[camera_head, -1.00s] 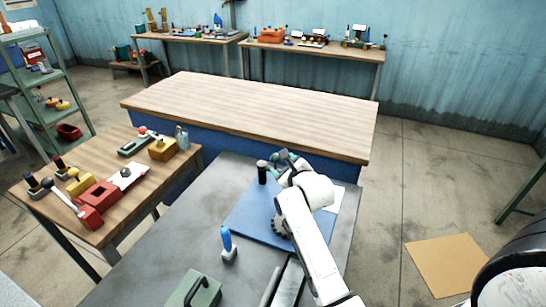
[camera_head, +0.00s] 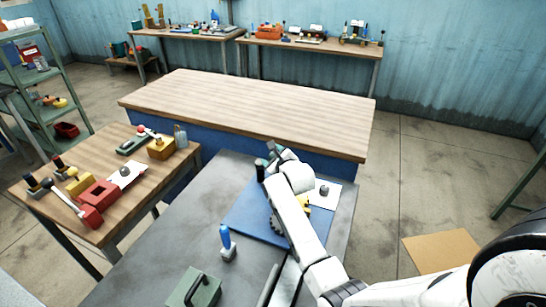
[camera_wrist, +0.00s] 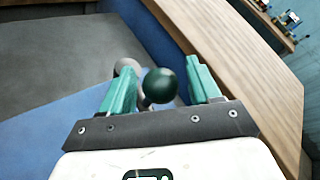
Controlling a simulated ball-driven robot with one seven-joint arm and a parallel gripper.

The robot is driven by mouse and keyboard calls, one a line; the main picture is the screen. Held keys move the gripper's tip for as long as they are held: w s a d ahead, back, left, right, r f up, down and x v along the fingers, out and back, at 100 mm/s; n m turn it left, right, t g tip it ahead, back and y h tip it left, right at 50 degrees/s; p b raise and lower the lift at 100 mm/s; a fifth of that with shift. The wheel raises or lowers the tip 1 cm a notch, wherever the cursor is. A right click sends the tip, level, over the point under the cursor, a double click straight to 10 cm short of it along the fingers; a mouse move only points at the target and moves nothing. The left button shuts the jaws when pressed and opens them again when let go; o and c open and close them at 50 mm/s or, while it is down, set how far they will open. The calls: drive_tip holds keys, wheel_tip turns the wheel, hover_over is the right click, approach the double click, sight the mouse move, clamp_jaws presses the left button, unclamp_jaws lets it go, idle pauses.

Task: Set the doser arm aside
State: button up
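In the wrist view a dark green ball knob (camera_wrist: 160,85) on a pale grey stem, perhaps part of the doser arm, shows between my gripper's green fingers (camera_wrist: 162,88). The fingers are apart, with a small gap on each side of the ball. A grey rounded part (camera_wrist: 127,68) shows behind the left finger. In the head view my gripper (camera_head: 272,151) is at the far edge of the blue mat (camera_head: 238,222), beside a dark upright cylinder (camera_head: 260,172). My arm covers part of the mat, and the full doser arm cannot be made out.
A white sheet with a grey knob (camera_head: 323,190) and a yellow piece (camera_head: 304,203) are right of my arm. A blue-handled tool (camera_head: 226,242) and a green box (camera_head: 193,289) stand at the near left. The wooden bench (camera_head: 250,105) beyond is bare. A side table (camera_head: 140,190) holds several parts.

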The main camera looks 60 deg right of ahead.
clamp_jaws()
idle(0.3)
